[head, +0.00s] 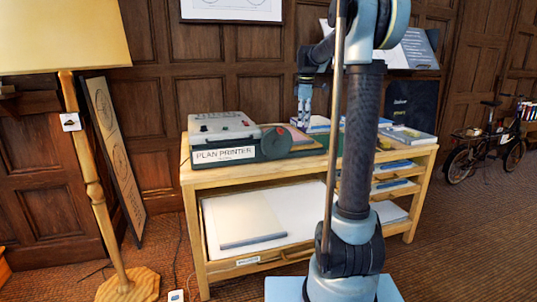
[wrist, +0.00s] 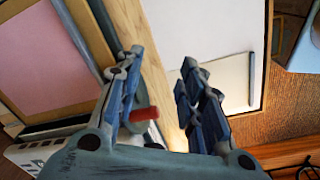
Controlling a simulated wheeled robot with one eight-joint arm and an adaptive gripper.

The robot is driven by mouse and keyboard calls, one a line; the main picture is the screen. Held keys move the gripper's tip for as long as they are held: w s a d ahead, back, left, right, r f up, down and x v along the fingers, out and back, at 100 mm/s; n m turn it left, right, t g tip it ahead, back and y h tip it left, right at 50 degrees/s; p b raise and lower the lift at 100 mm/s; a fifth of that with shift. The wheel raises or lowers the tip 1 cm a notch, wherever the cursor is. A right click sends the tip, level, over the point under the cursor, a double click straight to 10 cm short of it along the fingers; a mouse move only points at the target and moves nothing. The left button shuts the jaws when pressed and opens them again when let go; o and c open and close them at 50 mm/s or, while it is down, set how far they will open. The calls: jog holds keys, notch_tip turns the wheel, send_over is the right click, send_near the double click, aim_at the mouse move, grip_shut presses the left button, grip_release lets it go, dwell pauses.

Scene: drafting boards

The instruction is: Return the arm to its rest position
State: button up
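My arm rises in the right middle of the head view, its upper part bent over toward the wooden cabinet. My gripper (head: 305,122) points down above the cabinet top, near the plan printer (head: 222,128). In the wrist view my gripper (wrist: 162,62) has its two blue fingers well apart, with nothing held between them.
The wooden cabinet (head: 228,175) has open shelves, with a flat board (head: 248,220) on a lower one. Books (head: 408,135) lie on its right end. A floor lamp (head: 95,190) stands left, a bicycle (head: 487,145) right. Carpet (head: 455,240) at right is clear.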

jog(key=s+d+f+m, duration=0.2)
jog(key=s+m, duration=0.2)
jog(key=s, duration=0.9)
jog(key=s+f+m, duration=0.5)
jog(key=s+f, duration=0.5)
jog(key=s, duration=0.4)
jog(key=s+d+f+m+t, duration=0.1)
jog(key=s+f+m, duration=0.5)
jog(key=s+f, duration=0.5)
jog(key=s, duration=0.2)
jog(key=shift+s+d+t, duration=0.25)
jog(key=shift+s+t, duration=0.05)
jog(key=shift+s, duration=0.1)
jog(key=shift+w+f, duration=0.2)
jog(key=shift+w, duration=0.3)
